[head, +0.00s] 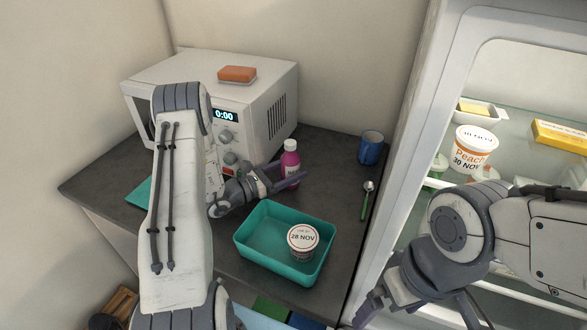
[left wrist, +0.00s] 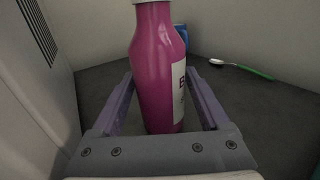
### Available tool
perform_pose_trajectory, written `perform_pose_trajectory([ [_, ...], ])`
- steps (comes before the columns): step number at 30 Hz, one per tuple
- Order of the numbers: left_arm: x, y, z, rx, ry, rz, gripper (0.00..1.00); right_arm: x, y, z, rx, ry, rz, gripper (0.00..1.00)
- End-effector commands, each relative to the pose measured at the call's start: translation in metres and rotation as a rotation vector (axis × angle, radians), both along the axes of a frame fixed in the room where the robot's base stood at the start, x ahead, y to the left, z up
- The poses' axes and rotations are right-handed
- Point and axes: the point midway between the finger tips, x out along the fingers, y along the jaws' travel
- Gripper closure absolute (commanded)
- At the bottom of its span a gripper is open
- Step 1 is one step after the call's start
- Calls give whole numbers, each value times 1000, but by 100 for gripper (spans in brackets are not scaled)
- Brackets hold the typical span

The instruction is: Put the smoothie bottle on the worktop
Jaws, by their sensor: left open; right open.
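The smoothie bottle (head: 290,160) is magenta with a white cap and a pale label. It stands upright on the dark worktop (head: 328,160), beside the microwave's right side. In the left wrist view the bottle (left wrist: 158,70) stands between the two fingers of my left gripper (left wrist: 160,105). The gripper is open, with a finger on each side and visible gaps to the bottle. In the head view my left gripper (head: 290,180) reaches the bottle from the left and hides its lower part. My right gripper (head: 425,318) is open and empty at the bottom, in front of the fridge.
A teal tray (head: 255,256) holding a tub dated 28 NOV (head: 303,240) sits in front of the bottle. A blue mug (head: 371,147) and a green-handled spoon (head: 367,198) lie to the right. A microwave (head: 265,95) stands behind left. The fridge (head: 500,60) is open.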

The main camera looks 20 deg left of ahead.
Motion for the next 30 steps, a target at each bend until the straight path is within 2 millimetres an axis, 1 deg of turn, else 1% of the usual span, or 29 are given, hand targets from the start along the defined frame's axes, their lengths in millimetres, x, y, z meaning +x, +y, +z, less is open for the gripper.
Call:
perform_pose_trajectory([
  [1,-7,8,-3,-1,1,7,21,0,0,-5,-1,1,0,0],
  [9,-55,42,-3,0,0,8,21,0,0,-19,-1,1,0,0],
  [12,-70,52,-3,0,0,7,21,0,0,-23,-1,1,0,0],
  [15,-80,59,-2,0,0,5,21,0,0,-25,-1,1,0,0],
  [21,-89,64,-1,0,0,1,21,0,0,-26,-1,1,0,0],
  [30,-89,63,-1,0,0,1,21,0,0,-26,-1,1,0,0],
])
